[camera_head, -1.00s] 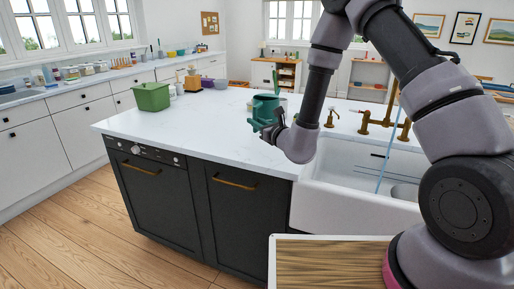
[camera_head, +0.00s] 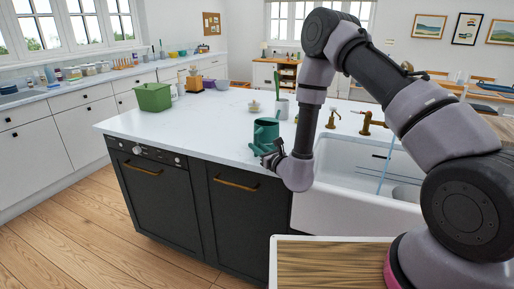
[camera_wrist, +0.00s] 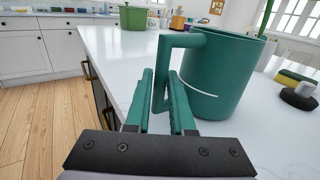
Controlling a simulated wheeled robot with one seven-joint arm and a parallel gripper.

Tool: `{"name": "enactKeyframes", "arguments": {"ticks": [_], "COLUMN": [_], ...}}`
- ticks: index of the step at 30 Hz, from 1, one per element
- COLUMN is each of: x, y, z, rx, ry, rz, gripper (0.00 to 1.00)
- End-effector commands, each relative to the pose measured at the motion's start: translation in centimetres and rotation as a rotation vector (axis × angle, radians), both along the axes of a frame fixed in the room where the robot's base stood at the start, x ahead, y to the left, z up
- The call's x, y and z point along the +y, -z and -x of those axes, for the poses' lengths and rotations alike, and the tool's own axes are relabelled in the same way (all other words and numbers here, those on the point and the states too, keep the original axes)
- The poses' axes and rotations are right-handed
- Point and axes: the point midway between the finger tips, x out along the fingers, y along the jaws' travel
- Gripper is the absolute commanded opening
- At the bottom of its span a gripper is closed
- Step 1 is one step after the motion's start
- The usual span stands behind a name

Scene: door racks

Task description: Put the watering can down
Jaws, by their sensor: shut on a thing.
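The watering can (camera_head: 266,130) is a dark green cylinder with a squared handle. It is upright at the front part of the white island countertop (camera_head: 180,125), left of the sink. In the wrist view the watering can (camera_wrist: 222,75) fills the upper right, its handle toward me. My gripper (camera_head: 268,154) is at the near side of the can, and its green fingers (camera_wrist: 163,103) are shut on the handle. The can's base appears at the counter surface; I cannot tell for certain whether it touches.
A green bin (camera_head: 153,97) stands at the island's far left. The white sink (camera_head: 355,185) and brass tap (camera_head: 372,123) are to the right. The counter left of the can is clear.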

Motion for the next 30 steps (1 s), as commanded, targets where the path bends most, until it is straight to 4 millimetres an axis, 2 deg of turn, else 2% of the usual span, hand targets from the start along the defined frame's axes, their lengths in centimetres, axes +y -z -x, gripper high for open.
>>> {"name": "enactKeyframes", "arguments": {"ticks": [3,4,5,6,17,23,30], "x": [0.0,0.0,0.0,0.0,0.0,-1.8,-5.0], "y": [0.2,0.2,0.2,0.2,-0.1,0.1,0.1], "z": [0.0,0.0,0.0,0.0,0.0,2.4,6.8], "rx": [-0.001,0.0,0.0,0.0,0.0,0.005,0.004], "ry": [0.001,0.0,0.001,0.0,0.0,-0.001,-0.001], "rz": [-0.001,0.0,0.0,0.0,0.0,0.001,0.001], "gripper": [0.0,0.33,0.45,0.52,0.52,0.52,0.52]}}
